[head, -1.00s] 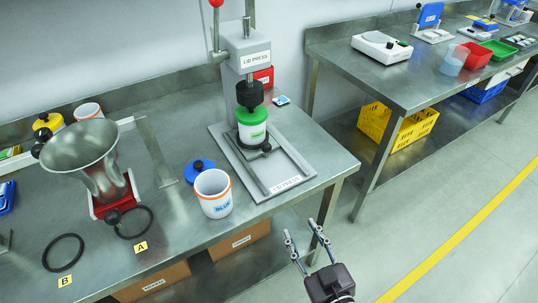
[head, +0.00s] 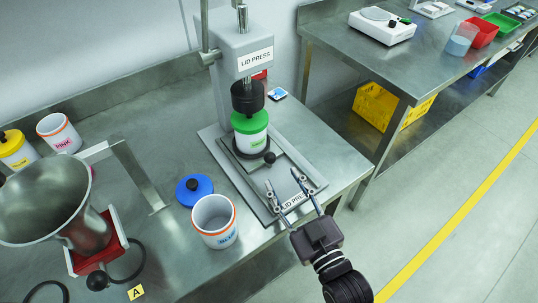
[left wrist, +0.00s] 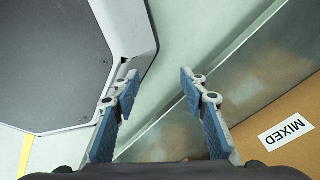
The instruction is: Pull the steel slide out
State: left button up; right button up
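The steel slide (head: 256,163) is in the base of the lid press (head: 243,62), with a black knob (head: 269,158) at its front. A white jar (head: 250,143) with a green lid (head: 249,122) stands upright on it, directly under the dark press head (head: 248,97). My right gripper (head: 283,180) is open and empty over the front of the press base, apart from and in front of the knob. My left gripper (left wrist: 160,92) is open and empty in the left wrist view, near the bench edge; it is not in the head view.
An open white jar (head: 214,222) and a blue lid (head: 194,190) stand left of the press. A steel funnel (head: 45,205) is further left. A cardboard box (left wrist: 275,110) labelled MIXED is below the bench. The floor at right is clear.

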aim_at(273, 162)
jog(key=x, duration=0.3)
jog(key=shift+w+r, duration=0.25)
jog(key=shift+p+x, duration=0.35)
jog(key=shift+x, duration=0.8)
jog(key=shift+w+a+f, duration=0.15)
jog(key=shift+a+f, duration=0.05)
jog(key=c, duration=0.6)
grip_shut()
pick_arm(q)
jog(key=shift+s+d+r, duration=0.15)
jog(key=shift+s+r, duration=0.05)
jog(key=shift+s, duration=0.25)
jog(key=shift+s+d+r, duration=0.1)
jog(key=shift+s+r, duration=0.05)
jog(key=shift+s, duration=0.3)
